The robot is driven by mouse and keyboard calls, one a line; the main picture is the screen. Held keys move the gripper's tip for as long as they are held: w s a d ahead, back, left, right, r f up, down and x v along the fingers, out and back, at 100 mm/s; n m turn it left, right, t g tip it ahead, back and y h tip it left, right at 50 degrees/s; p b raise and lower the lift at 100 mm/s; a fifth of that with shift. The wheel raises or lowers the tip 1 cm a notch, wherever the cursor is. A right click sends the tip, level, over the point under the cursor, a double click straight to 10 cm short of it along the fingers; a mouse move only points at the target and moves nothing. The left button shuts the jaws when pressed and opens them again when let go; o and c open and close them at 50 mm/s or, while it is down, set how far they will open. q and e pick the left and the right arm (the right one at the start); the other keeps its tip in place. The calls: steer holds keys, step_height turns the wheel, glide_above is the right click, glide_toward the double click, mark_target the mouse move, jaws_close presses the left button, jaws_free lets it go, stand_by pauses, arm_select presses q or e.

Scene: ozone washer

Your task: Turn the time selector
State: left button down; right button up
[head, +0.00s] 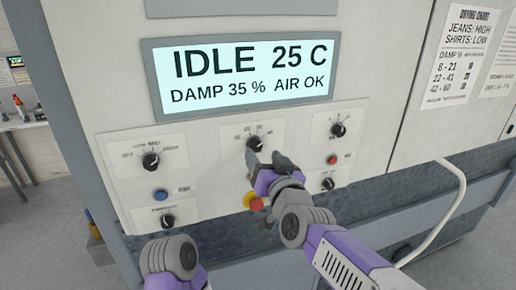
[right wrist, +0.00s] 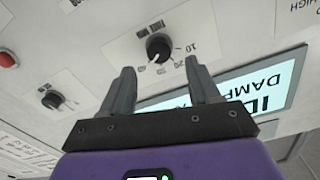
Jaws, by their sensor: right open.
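The dial straight ahead of my right gripper, taken as the time selector (head: 255,143), is a black round knob on a white label plate, in the middle of the panel below the display. It also shows in the right wrist view (right wrist: 158,47), with number marks around it and a white pointer line. My right gripper (head: 264,160) is open and empty just below and in front of this knob. In the right wrist view, its two fingers (right wrist: 159,68) point toward the knob, which shows between and beyond the tips. No contact is visible. My left gripper is out of view.
Other black knobs sit left (head: 151,160), right (head: 338,130), lower left (head: 168,220) and lower right (head: 327,183). A blue button (head: 160,195), a red button (head: 332,159) and a red-yellow button (head: 254,202) are nearby. The display (head: 246,76) reads IDLE. A white hose (head: 452,205) hangs right.

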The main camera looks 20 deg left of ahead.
mark_target(256, 146)
steer(key=shift+x, duration=2.7)
steer(key=shift+d, duration=0.1)
steer(key=shift+c, duration=0.4)
steer(key=c, duration=1)
